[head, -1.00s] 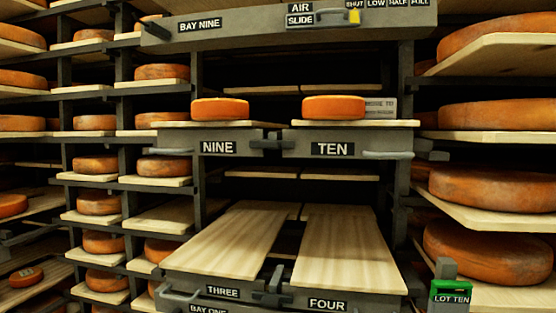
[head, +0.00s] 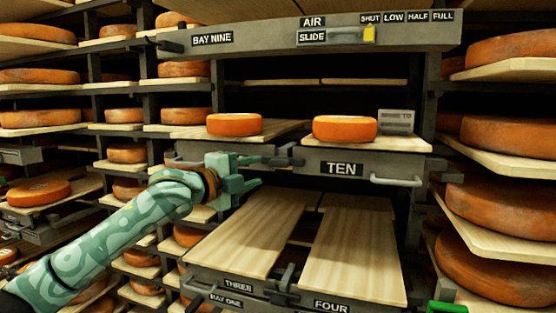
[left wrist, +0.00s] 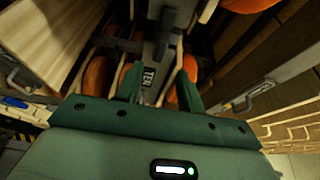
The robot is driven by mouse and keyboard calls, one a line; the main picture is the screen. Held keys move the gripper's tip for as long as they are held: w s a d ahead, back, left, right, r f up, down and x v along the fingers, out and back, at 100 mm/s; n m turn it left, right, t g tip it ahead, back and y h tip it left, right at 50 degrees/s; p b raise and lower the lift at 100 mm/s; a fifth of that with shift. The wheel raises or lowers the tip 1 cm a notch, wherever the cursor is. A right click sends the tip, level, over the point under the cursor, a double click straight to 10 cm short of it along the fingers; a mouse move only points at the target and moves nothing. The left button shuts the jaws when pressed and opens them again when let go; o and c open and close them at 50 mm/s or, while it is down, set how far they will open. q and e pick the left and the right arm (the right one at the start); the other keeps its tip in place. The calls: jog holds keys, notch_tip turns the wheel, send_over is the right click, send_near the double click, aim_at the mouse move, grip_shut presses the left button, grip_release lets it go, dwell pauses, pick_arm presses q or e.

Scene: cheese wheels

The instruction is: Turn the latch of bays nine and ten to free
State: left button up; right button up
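The dark latch (head: 286,157) sits between the NINE and TEN drawer fronts, its bar lying roughly crosswise. The TEN label (head: 341,169) is clear in the head view; my gripper hides the NINE label. My left gripper (head: 258,171) is open and empty, in front of the NINE front and just left of the latch. The dark latch parts (left wrist: 165,32) lie beyond the fingertips. I see no clear contact. My right gripper is not in view.
Orange cheese wheels stand on the NINE board (head: 234,125) and TEN board (head: 345,130). Below, the empty THREE (head: 240,240) and FOUR (head: 352,255) boards stick out. The air slide bar (head: 330,37) is above. Cheese shelves flank both sides.

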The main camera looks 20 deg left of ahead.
aim_at(277, 165)
pick_arm(q)
jog(key=p+x, duration=0.2)
jog(key=x, duration=0.6)
jog(key=shift+w+d, duration=0.35)
jog(key=shift+w, duration=0.15)
grip_shut()
